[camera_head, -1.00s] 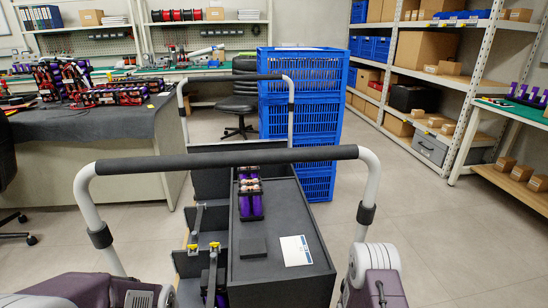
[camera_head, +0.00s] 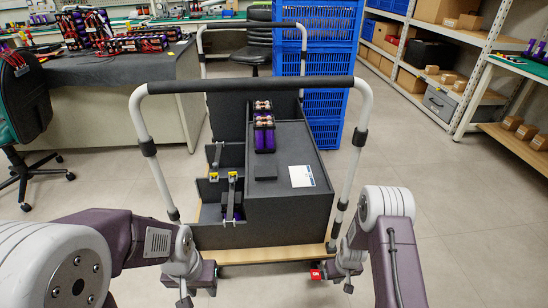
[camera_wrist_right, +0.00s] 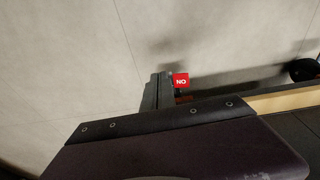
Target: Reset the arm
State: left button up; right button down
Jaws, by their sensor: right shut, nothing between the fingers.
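My left arm (camera_head: 130,235) comes in from the left in the head view and bends down. Its gripper (camera_head: 190,284) is low, in front of the trolley's front left corner; its fingers are too unclear to judge. My right arm (camera_head: 388,225) folds at the right. Its gripper (camera_head: 342,272) is low by the trolley's front right corner, shut and empty. In the right wrist view its dark fingers (camera_wrist_right: 157,93) show above the dark gripper body, close to a red lettered tab (camera_wrist_right: 181,80). Whether they touch is unclear. The red tab (camera_head: 316,273) also shows in the head view.
The trolley, with a black-topped handle (camera_head: 250,85) and wooden deck (camera_head: 275,254), stands ahead. It carries dark boxes (camera_head: 285,185) and purple parts (camera_head: 264,138). Blue crates (camera_head: 324,112) stand behind, a desk (camera_head: 120,80) left, shelves (camera_head: 440,65) right. Floor at right is open.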

jog(key=w+a+r+t+p, duration=0.1)
jog(key=w+r, duration=0.1)
jog(key=r, duration=0.8)
jog(key=w+a+r+t+p, duration=0.1)
jog(key=w+r+t, duration=0.1)
jog(key=r, duration=0.7)
jog(key=s+a+r+p, duration=0.2)
jog(key=s+r, duration=0.4)
jog(key=r, duration=0.3)
jog(key=s+m+g, duration=0.1)
jog(key=s+g, duration=0.2)
jog(key=s, duration=0.9)
notch_tip(320, 180, up, 37)
jog(key=p, duration=3.8)
jog(key=shift+a+r, duration=0.2)
jog(key=shift+a, duration=0.05)
jog(key=shift+w, duration=0.1)
